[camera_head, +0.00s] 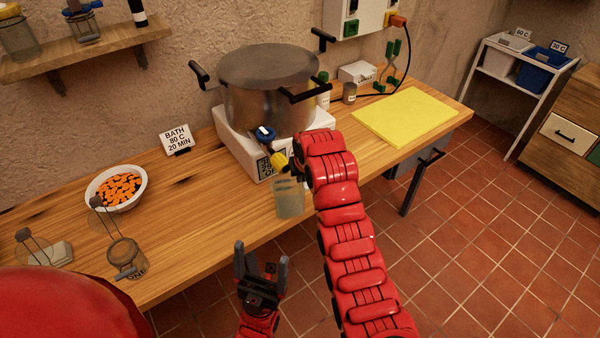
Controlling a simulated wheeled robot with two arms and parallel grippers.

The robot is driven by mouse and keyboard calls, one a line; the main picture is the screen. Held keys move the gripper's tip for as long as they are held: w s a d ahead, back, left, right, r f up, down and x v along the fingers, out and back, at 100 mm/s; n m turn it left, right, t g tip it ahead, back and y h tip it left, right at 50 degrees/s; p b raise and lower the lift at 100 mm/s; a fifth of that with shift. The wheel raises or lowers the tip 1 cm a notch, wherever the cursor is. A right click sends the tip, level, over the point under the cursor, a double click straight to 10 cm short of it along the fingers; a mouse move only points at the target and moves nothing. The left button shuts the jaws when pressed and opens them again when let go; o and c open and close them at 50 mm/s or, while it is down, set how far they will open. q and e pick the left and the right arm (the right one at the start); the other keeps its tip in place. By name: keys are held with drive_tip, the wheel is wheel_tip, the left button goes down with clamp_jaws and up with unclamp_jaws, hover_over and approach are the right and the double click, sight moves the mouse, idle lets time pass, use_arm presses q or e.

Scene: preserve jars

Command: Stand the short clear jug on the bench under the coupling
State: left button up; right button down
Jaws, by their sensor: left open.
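The short clear jug (289,199), pale greenish, appears upright near the bench's front edge, just below the yellow coupling (279,161) on the pot's front. I cannot tell whether its base rests on the bench (225,222). My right arm reaches up to it from the lower right; my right gripper (297,172) is beside the jug's upper right, mostly hidden by the red wrist. Whether it is closed on the jug does not show. My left gripper (261,263) is open and empty, pointing up in front of the bench edge.
A large lidded steel pot (268,95) stands on a white heater base (236,150). A bowl of orange pieces (117,188), a sign (177,139) and clip-top jars (125,257) are to the left. A yellow mat (405,117) lies to the right.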

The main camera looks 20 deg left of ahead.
drive_tip(key=shift+w+a+r+p, duration=0.2)
drive_tip(key=shift+w+a+p, duration=0.35)
drive_tip(key=shift+w, duration=0.45)
drive_tip(key=shift+a+f+p, duration=0.1)
drive_tip(key=shift+f+p, duration=0.3)
drive_tip(key=shift+f, duration=0.5)
drive_tip(key=shift+f, duration=0.1)
drive_tip(key=c, duration=1.5)
unclamp_jaws()
drive_tip(key=shift+f, duration=0.15)
drive_tip(key=shift+o, duration=0.8)
